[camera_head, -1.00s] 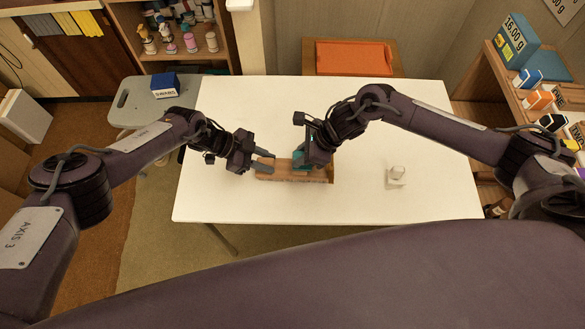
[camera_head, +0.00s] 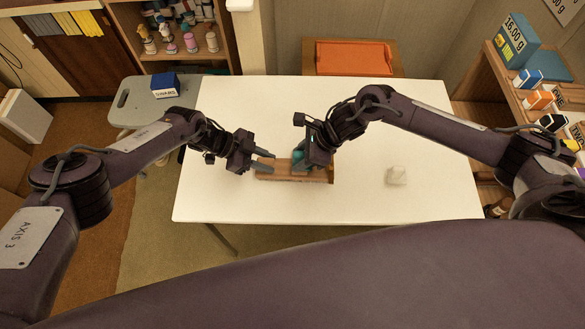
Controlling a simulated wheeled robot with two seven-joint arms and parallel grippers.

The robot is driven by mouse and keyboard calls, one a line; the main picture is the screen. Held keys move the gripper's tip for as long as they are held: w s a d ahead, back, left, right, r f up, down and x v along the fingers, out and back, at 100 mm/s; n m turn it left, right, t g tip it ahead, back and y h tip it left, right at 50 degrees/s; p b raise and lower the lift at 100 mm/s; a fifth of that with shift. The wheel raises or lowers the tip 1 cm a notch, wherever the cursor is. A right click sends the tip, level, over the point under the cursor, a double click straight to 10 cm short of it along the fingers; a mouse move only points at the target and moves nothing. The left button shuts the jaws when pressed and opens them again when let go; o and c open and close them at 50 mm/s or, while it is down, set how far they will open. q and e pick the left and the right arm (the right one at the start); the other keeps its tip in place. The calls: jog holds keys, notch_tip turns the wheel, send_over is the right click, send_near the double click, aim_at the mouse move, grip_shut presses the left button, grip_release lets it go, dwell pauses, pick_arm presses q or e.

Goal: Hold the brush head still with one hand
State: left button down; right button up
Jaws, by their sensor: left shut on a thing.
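A long wooden brush head (camera_head: 288,178) lies across the middle of the white table (camera_head: 360,120). My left gripper (camera_head: 263,161) is at its left end, with its fingers shut on the wood. My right gripper (camera_head: 304,163) is above the right half of the brush head, pointing down. A teal thing (camera_head: 299,149) shows right at the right gripper; whether it is held is hidden by the gripper body. The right fingertips are too small and covered to tell if they are open.
The rest of the table is clear. A blue box (camera_head: 165,85) stands on a grey stool (camera_head: 135,108) at left. An orange-topped stand (camera_head: 354,57) is behind the table.

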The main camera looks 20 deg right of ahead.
pick_arm(q)
jog(key=shift+s+a+f, duration=0.15)
jog(key=shift+s+f, duration=0.05)
jog(key=shift+f, duration=0.05)
pick_arm(e)
jog(key=shift+o, duration=0.3)
jog(key=v, duration=1.2)
pick_arm(q)
jog(key=c, duration=1.2)
grip_release()
jog(key=shift+o, duration=0.7)
jog(key=shift+w+r, duration=0.1)
jog(key=shift+w, duration=0.05)
jog(key=v, duration=1.2)
